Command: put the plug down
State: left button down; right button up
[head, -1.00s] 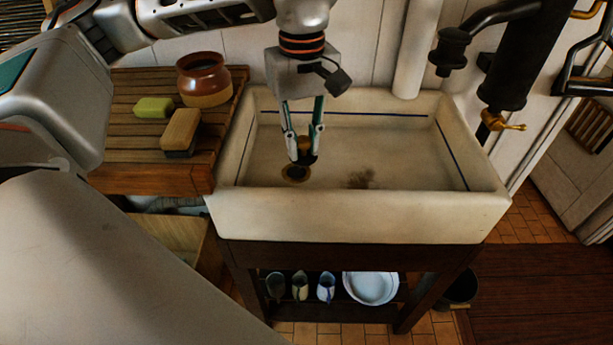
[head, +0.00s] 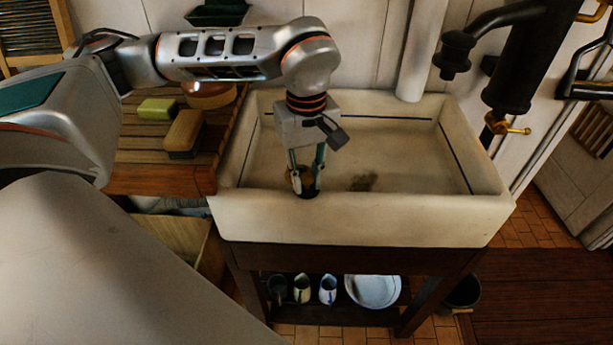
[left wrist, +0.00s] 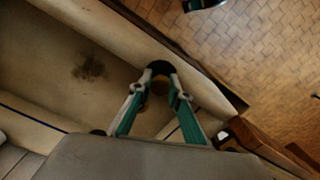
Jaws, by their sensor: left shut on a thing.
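The plug (head: 308,193) is a small dark piece between the fingertips of my left gripper (head: 306,185), which points down into the white sink (head: 365,218). In the left wrist view the plug (left wrist: 160,68) is a dark round shape at the tips of the green-and-grey fingers of my left gripper (left wrist: 160,88). In the head view the plug is low in the sink, close to the front wall. The brownish drain area (head: 295,178) is mostly hidden behind the fingers. I cannot tell whether the plug touches the sink. My right gripper is not in view.
A pump (head: 512,75) stands behind right. The sink's right side is clear.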

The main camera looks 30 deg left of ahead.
aim_at(306, 175)
pick_arm(q)
jog(key=c, duration=1.9)
grip_release()
jog(key=shift+f, duration=0.1)
notch_tip(306, 175, up, 12)
jog(key=shift+r, duration=0.2)
